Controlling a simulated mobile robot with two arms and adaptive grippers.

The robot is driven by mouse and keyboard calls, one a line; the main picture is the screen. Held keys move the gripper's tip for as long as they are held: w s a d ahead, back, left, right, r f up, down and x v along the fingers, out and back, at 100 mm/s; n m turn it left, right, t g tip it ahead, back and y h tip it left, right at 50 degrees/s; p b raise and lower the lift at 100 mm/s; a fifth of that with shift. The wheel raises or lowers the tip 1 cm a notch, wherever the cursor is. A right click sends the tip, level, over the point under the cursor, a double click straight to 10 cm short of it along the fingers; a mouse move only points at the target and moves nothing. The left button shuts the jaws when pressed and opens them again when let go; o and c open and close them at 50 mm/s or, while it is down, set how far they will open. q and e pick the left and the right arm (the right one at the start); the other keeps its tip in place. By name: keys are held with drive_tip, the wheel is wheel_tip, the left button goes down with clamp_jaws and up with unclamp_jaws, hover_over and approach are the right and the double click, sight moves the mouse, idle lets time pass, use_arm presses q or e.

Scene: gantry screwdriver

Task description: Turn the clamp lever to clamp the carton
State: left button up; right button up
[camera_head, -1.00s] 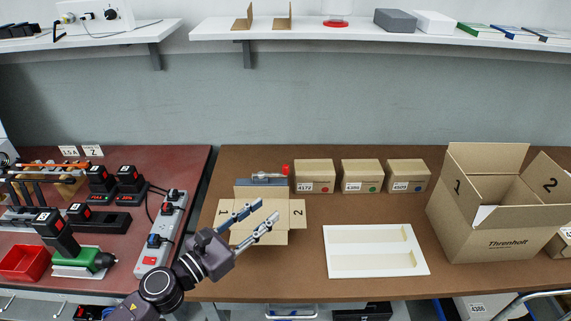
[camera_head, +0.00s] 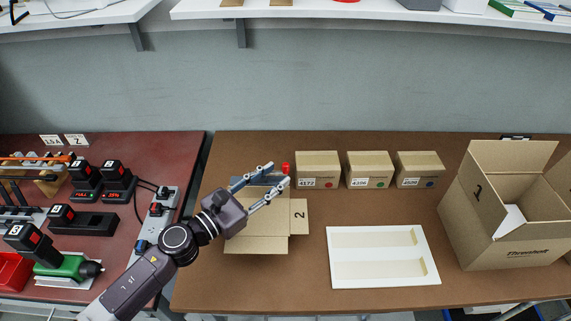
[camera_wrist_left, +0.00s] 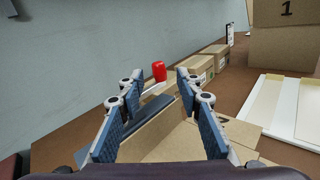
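The clamp lever has a red knob (camera_head: 285,168), which also shows in the left wrist view (camera_wrist_left: 159,71) between my fingers and beyond their tips. Its grey clamp base (camera_wrist_left: 150,128) is partly hidden by my gripper. The open carton (camera_head: 258,242) lies in front of the clamp, with a flap marked 2 (camera_head: 299,216) at its right. My left gripper (camera_head: 277,179) is open and empty over the carton's back part, its fingers pointing at the clamp. I cannot tell whether a finger touches the lever. My right gripper is not in view.
Several small boxes (camera_head: 318,170) stand in a row right of the clamp. A white tray (camera_head: 383,283) lies at front right, and a big open carton (camera_head: 505,235) stands at far right. Chargers and a power strip (camera_head: 155,213) are on the red table at left.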

sight(283, 171)
use_arm(q)
drive_tip(key=x, duration=0.4)
drive_tip(key=shift+w+d+p, duration=0.3)
drive_tip(key=shift+c, duration=0.3)
clamp_jaws()
